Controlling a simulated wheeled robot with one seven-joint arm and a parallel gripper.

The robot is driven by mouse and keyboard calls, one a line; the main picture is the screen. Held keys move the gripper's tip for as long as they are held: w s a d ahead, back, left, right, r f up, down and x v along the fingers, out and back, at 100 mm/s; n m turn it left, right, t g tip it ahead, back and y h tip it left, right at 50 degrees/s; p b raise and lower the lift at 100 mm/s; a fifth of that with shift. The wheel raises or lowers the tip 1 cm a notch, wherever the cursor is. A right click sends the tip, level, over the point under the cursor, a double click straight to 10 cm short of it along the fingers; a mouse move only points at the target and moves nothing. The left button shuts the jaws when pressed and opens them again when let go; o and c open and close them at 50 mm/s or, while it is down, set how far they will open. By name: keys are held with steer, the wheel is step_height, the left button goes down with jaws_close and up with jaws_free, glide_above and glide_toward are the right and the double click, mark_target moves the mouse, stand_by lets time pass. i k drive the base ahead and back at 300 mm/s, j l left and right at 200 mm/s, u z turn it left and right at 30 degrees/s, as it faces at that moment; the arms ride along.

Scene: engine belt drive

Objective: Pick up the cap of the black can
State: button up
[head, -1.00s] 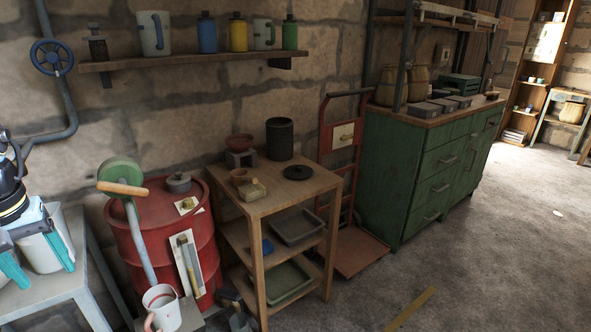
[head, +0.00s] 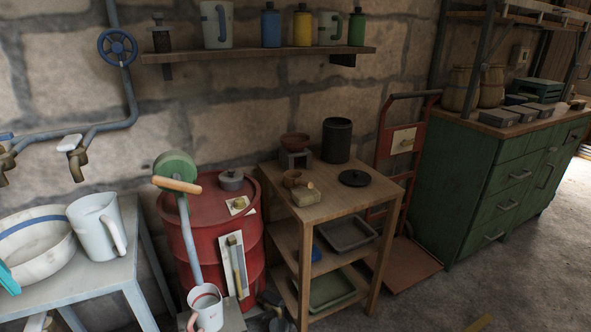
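The black can (head: 337,140) stands upright at the back right of the small wooden table's top. Its top looks open. A flat round black cap with a small knob (head: 354,178) lies on the same tabletop, in front and slightly right of the can, apart from it. Only a teal piece of my gripper (head: 8,279) shows at the left edge, in front of the white basin and far from the cap. The rest of my gripper is outside the picture.
The wooden table (head: 332,196) also holds a reddish bowl on a grey block, a small brown cup and a pale block. A red barrel (head: 205,215) stands to its left, a red hand truck (head: 393,145) and green cabinet (head: 500,185) to its right. A shelf (head: 265,54) hangs above.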

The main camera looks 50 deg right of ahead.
mark_target(356, 179)
steer(key=u, duration=1.05)
steer(key=k+l+u, duration=0.15)
steer(key=k+l, duration=2.75)
steer(key=k, duration=0.25)
